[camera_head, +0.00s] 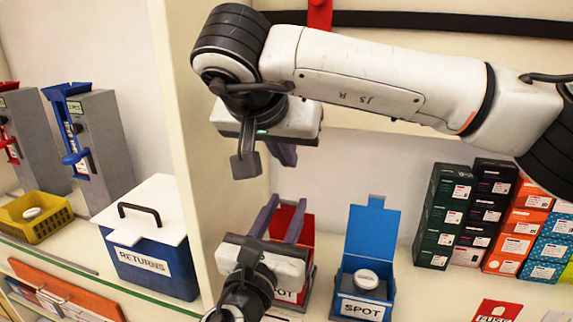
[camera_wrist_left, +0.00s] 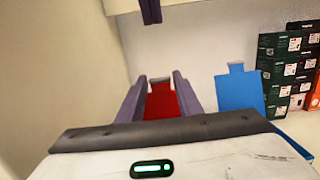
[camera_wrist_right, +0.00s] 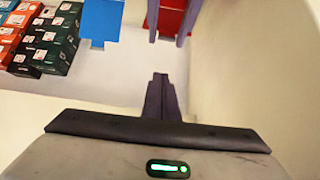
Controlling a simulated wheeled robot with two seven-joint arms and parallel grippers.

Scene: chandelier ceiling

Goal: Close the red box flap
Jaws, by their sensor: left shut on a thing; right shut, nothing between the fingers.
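The red box (camera_head: 287,295) stands on the shelf, partly hidden behind my left gripper. Its upright red flap (camera_head: 307,229) rises at the back. My left gripper (camera_head: 286,204) is in front of the box, its purple fingers on either side of red; in the left wrist view the red flap (camera_wrist_left: 162,101) fills the space between them. The exact contact is hard to see. My right gripper (camera_wrist_right: 160,78) is shut and empty; in the head view it hangs above the left one, apart from the box.
A blue SPOT box (camera_head: 361,308) with its flap up and a white round item inside stands right of the red box. Stacked cartons (camera_head: 443,215) are further right. A cream divider (camera_head: 195,150) and a RETURNS cooler (camera_head: 150,265) are on the left.

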